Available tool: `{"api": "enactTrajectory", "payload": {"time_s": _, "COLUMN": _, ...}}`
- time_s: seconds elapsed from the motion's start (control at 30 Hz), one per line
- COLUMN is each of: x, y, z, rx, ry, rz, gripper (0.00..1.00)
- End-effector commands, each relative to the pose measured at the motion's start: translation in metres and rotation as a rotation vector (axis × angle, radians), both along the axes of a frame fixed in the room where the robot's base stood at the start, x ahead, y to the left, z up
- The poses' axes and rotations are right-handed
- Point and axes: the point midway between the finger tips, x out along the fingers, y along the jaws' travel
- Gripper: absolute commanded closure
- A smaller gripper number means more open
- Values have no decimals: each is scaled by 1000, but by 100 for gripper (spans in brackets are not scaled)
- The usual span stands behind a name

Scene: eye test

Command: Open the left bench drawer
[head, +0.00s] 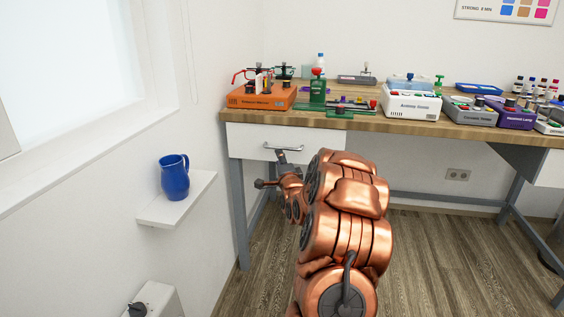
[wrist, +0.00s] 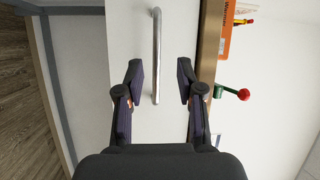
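The left bench drawer (head: 265,143) has a white front under the left part of the wooden bench and looks shut. Its metal bar handle (head: 283,147) shows near the middle of the front. In the wrist view the drawer front (wrist: 126,40) fills the middle and the handle (wrist: 156,55) runs upright in the picture. My gripper (wrist: 158,80) is open, with one finger on each side of the handle's lower end. I cannot tell how deep the fingers reach or whether they touch it. In the head view my gripper (head: 281,158) is just below the handle, partly hidden by my arm.
The wooden bench top (head: 437,127) holds an orange device (head: 262,96), a green stand (head: 318,92), a white device (head: 411,101) and several others. A blue jug (head: 174,177) stands on a small wall shelf (head: 178,203) at left. The floor under the bench looks clear.

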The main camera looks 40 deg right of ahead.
Motion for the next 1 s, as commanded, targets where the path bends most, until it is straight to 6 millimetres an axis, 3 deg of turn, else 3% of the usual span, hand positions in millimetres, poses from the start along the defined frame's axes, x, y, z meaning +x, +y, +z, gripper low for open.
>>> {"api": "enactTrajectory", "payload": {"time_s": 0.03, "x": -4, "y": -9, "z": -11, "rx": 7, "ry": -26, "rz": -10, "gripper": 63}}
{"api": "enactTrajectory", "payload": {"time_s": 0.27, "x": -6, "y": -22, "z": -8, "rx": 10, "ry": -81, "rz": -22, "gripper": 63}}
{"api": "enactTrajectory", "payload": {"time_s": 1.0, "x": 50, "y": -57, "z": 5, "rx": 9, "ry": -80, "rz": -21, "gripper": 63}}
